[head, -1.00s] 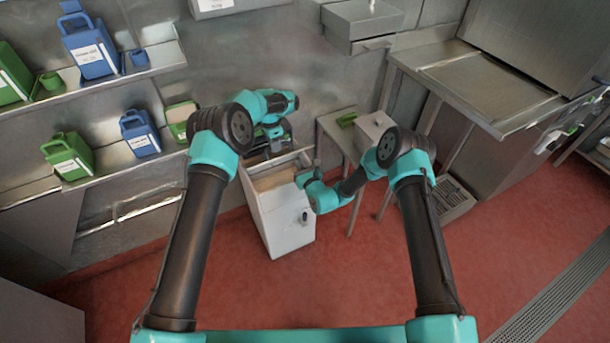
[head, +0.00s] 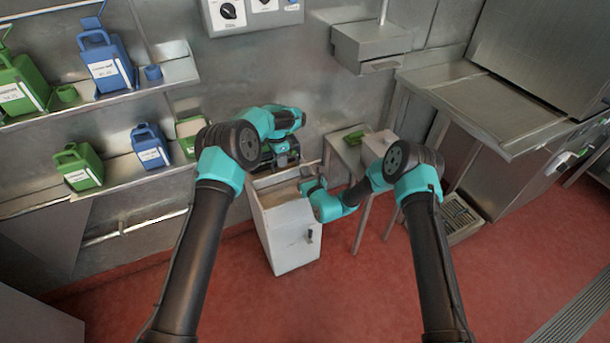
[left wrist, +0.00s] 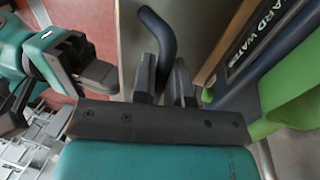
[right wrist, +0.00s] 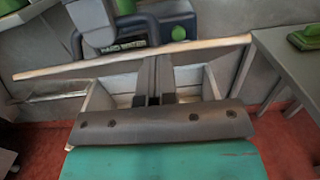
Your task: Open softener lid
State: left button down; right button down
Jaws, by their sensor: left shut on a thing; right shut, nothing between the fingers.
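The white softener box (head: 289,240) stands on the floor in the head view. Its top is open, with a beige inside (head: 278,196); the right wrist view shows its white inner walls (right wrist: 100,98). A thin pale edge (right wrist: 60,69), seemingly the raised lid, runs behind the opening. My left gripper (left wrist: 163,85) is shut on a dark bent handle (left wrist: 158,35) beside a grey panel.
A dark and green unit labelled "HARD WATER" (right wrist: 122,48) is behind the box. A small steel table (head: 345,150) with a green object stands to the right. Shelves with green and blue jugs (head: 150,145) are at the left. The red floor in front is clear.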

pick_arm(q)
jog(key=c, duration=1.1)
grip_release()
jog(key=shift+s+d+f, duration=0.25)
jog(key=shift+s+f, duration=0.1)
jog(key=shift+s, duration=0.15)
jog(key=shift+c, duration=0.2)
notch_tip(320, 180, up, 12)
jog(key=w+a, duration=0.1)
jog(key=w, duration=0.1)
jog(key=shift+w+a+r, duration=0.15)
jog(key=shift+w+a, duration=0.1)
jog(key=shift+w, duration=0.15)
pick_arm(e)
jog(key=shift+w+a+r, duration=0.1)
jog(key=shift+w+r, duration=0.05)
jog(key=shift+r, duration=0.1)
